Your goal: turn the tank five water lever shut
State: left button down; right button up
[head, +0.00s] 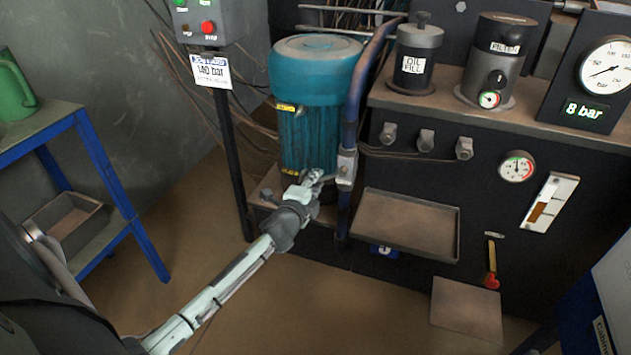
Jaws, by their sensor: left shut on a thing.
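A blue upright pipe (352,122) runs down beside the teal motor and carries a grey valve body (347,168). My left gripper (314,180) is at the left side of this valve, in front of the motor's foot. It is shut on a small part there, which seems to be the water lever; the fingers hide most of it, so I cannot tell its angle. A small blue plate with a white mark (384,251) sits low on the tank front, partly under the tray. My right gripper is not in view.
The teal motor (318,110) stands close behind my left gripper. A metal tray (408,228) juts out to the right. A blue-framed bench (100,165) stands left; floor between is clear.

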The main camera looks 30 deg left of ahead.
pick_arm(q)
jog(key=shift+d+f, duration=0.1)
jog(key=c, duration=1.5)
grip_release()
jog(key=shift+s, duration=0.1)
jog(key=v, duration=1.2)
